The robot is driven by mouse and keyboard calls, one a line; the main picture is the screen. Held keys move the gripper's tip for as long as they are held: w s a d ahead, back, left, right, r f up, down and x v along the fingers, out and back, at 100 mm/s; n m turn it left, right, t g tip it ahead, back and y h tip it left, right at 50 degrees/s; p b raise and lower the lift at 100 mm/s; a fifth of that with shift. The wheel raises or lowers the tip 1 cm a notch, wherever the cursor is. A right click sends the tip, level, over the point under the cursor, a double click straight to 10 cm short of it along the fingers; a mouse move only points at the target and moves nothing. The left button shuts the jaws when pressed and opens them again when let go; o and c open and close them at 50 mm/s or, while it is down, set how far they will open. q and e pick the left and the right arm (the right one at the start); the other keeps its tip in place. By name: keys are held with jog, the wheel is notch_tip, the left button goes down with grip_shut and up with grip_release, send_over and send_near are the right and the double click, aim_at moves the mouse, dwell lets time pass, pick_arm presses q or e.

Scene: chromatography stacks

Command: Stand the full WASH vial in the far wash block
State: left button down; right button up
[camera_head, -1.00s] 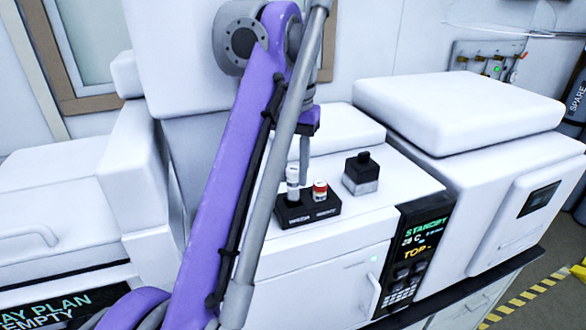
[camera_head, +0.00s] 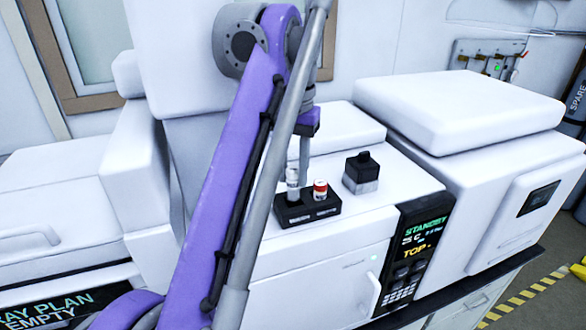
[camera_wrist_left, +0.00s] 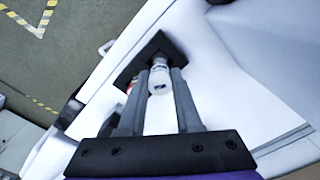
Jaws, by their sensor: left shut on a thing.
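A vial with a white cap (camera_head: 292,176) stands upright at the left position of a small black block (camera_head: 308,214) on the white instrument's top. Whether its base is fully seated I cannot tell. A second vial with a red and white cap (camera_head: 320,189) stands at the block's right position. My left gripper (camera_head: 300,172) comes down from above and is shut on the white-capped vial. In the left wrist view the white cap (camera_wrist_left: 158,82) shows between the fingers, with the black block (camera_wrist_left: 160,44) beyond. The right gripper is not in view.
A display panel (camera_head: 420,250) reading STANDBY is on the instrument's front right. A larger white instrument (camera_head: 460,115) stands at the right. The top in front of the square bottle is clear.

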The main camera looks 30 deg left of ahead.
aim_at(293, 198)
pick_arm(q)
jog(key=shift+f, duration=0.15)
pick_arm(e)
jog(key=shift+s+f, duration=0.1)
pick_arm(q)
jog(key=shift+f+b, duration=0.6)
jog(key=shift+f, duration=0.5)
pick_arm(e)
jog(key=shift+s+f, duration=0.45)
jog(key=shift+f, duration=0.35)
pick_arm(q)
jog(key=shift+f, duration=0.1)
jog(key=shift+f, duration=0.55)
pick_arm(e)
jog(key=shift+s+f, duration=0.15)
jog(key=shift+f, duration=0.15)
pick_arm(q)
jog(key=shift+c, duration=0.6)
grip_release()
jog(key=shift+r, duration=0.15)
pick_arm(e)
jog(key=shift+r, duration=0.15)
